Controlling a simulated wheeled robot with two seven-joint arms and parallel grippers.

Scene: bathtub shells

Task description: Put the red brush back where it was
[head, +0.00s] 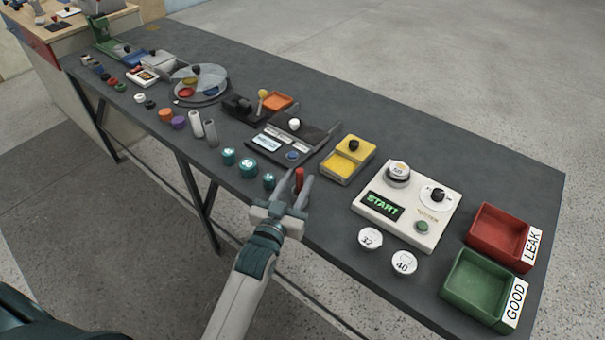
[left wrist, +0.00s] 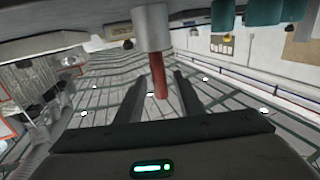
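The red brush (head: 299,179) shows as a short upright red rod near the front edge of the table, just right of the teal cylinders. In the left wrist view, which looks upside down, the red rod (left wrist: 159,77) comes out of a grey cylinder (left wrist: 152,27); I cannot tell whether that is a holder or part of the brush. My left gripper (head: 294,184) is open, with a finger on each side of the rod. In the left wrist view its fingers (left wrist: 159,80) show gaps on both sides. The brush's lower part is hidden in the head view. My right gripper is not in view.
Teal cylinders (head: 247,167) stand close left of my gripper. A white START panel (head: 405,204), white round weights (head: 370,239), a red bin (head: 499,234) and a green bin (head: 478,286) are to the right.

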